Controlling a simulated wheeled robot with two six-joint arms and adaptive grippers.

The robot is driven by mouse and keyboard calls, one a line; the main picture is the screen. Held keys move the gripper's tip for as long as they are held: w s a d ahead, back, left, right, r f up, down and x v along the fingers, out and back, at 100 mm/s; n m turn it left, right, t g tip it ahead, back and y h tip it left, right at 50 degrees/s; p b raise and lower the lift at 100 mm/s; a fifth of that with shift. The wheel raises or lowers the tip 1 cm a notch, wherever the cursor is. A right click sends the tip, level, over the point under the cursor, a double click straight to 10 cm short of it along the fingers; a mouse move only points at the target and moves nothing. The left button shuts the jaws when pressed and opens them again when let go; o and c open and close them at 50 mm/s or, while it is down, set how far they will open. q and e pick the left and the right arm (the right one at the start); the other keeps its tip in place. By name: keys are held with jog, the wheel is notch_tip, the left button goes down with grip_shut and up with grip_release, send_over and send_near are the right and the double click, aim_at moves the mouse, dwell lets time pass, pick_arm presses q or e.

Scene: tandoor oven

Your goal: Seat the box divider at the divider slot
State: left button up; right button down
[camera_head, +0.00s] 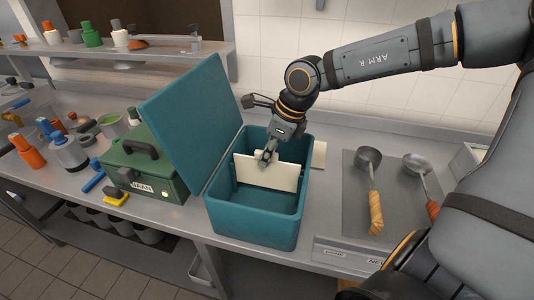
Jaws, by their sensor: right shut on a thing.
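The box divider (255,172) is a thin cream panel standing inside the open teal box (254,223), across its width. My right gripper (265,158) reaches down into the box from the upper right and is shut on the divider's top edge. The teal lid (187,122) stands open at the left. My left gripper is not in view.
A green case (150,165) stands close to the left of the box. Two ladles (375,195) lie on a grey mat (352,226) at the right. Bottles and tools crowd the left counter.

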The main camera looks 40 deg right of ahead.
jog(key=shift+f+b, duration=1.85)
jog(key=shift+f, duration=0.1)
jog(key=c, duration=1.3)
grip_release()
jog(key=shift+r, duration=0.1)
